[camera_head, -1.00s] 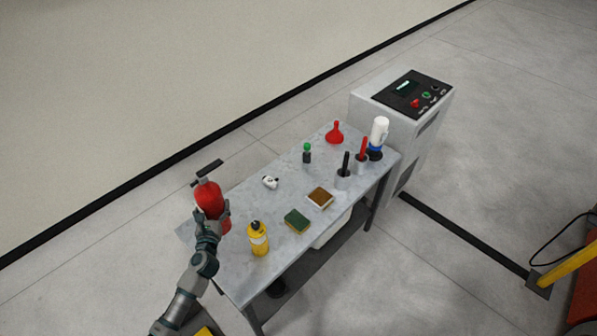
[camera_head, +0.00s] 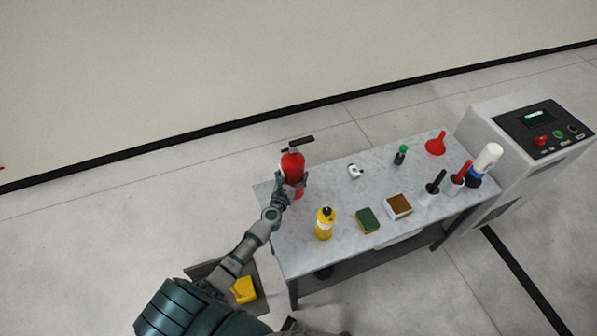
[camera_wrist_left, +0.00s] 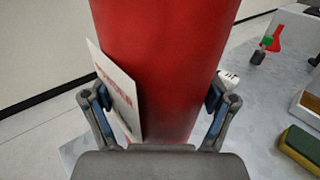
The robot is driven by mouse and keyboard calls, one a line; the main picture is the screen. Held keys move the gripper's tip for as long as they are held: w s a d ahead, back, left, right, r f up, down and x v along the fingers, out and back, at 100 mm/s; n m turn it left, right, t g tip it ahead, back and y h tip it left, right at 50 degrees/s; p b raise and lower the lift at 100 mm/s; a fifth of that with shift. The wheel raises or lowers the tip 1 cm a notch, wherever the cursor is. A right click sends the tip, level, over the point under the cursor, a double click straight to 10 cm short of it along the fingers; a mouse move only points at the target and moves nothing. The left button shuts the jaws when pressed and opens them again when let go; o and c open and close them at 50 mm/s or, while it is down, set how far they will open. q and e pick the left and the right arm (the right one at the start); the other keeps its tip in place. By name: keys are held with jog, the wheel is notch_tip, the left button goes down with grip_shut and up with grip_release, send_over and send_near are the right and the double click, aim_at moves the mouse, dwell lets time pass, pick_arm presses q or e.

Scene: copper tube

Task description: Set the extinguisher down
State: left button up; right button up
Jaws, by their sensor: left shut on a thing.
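The red fire extinguisher (camera_head: 292,164) is upright at the left end of the grey table (camera_head: 345,205), with its black handle on top. My left gripper (camera_head: 289,186) is shut around its body. In the left wrist view the red cylinder (camera_wrist_left: 165,60) fills the space between the two fingers (camera_wrist_left: 158,108), with a white label (camera_wrist_left: 115,90) at the left finger. Its base is hidden, so I cannot tell whether it touches the tabletop. My right gripper is not in view.
A yellow bottle (camera_head: 325,224) stands just right of my left arm. A green sponge (camera_head: 367,220), a brown-topped box (camera_head: 398,206), a small white item (camera_head: 355,171), a green-capped bottle (camera_head: 400,155) and a red funnel (camera_head: 436,144) lie further right. A control cabinet (camera_head: 500,120) adjoins the right end.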

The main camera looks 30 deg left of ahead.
pick_arm(q)
jog(key=shift+d+f+b, duration=0.15)
jog(key=shift+f+b, duration=1.75)
jog(key=shift+f, duration=0.6)
jog(key=shift+r, duration=0.1)
jog(key=o, duration=1.6)
jog(key=shift+f, duration=0.25)
jog(key=shift+o, duration=0.2)
jog(key=shift+s, duration=0.1)
jog(key=shift+r, duration=0.1)
jog(key=s+d, duration=0.1)
jog(key=s, duration=1.1)
jog(key=shift+d, duration=0.4)
jog(key=shift+w+r, duration=0.1)
